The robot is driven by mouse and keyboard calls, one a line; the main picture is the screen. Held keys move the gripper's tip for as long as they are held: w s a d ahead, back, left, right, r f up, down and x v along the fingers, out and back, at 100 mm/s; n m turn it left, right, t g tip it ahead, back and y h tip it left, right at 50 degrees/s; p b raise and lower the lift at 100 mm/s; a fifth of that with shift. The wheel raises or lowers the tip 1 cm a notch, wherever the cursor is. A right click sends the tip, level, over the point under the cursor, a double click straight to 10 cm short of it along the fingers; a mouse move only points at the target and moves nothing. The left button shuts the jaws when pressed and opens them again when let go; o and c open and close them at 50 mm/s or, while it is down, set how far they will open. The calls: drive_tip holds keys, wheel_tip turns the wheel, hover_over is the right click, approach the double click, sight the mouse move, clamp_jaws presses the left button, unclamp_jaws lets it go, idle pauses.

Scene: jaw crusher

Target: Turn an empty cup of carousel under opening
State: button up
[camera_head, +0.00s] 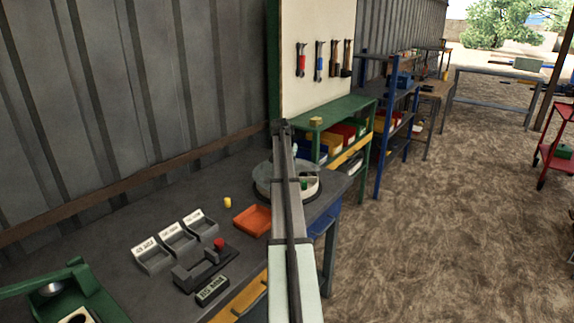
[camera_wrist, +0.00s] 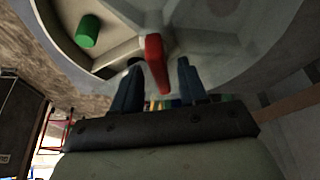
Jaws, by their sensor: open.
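The carousel (camera_head: 262,184) is a round grey drum near the far end of the workbench, partly hidden behind my arm. In the wrist view the carousel (camera_wrist: 222,48) fills the top, with walls dividing it into cups. A green cylinder (camera_wrist: 88,31) lies in one cup at the upper left. A red handle (camera_wrist: 156,64) stands out from the carousel between the fingers of my gripper (camera_wrist: 157,78). The gripper is open, one finger on each side of the handle; I cannot tell whether either touches it. The opening cannot be made out clearly.
On the bench are an orange tray (camera_head: 250,221), a yellow cylinder (camera_head: 227,203), labelled grey bins (camera_head: 152,258), a dark fixture with a red knob (camera_head: 218,243) and a green machine (camera_head: 88,300). A green shelf (camera_head: 345,114) stands behind the carousel. The wall borders the left.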

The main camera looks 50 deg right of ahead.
clamp_jaws()
idle(0.4)
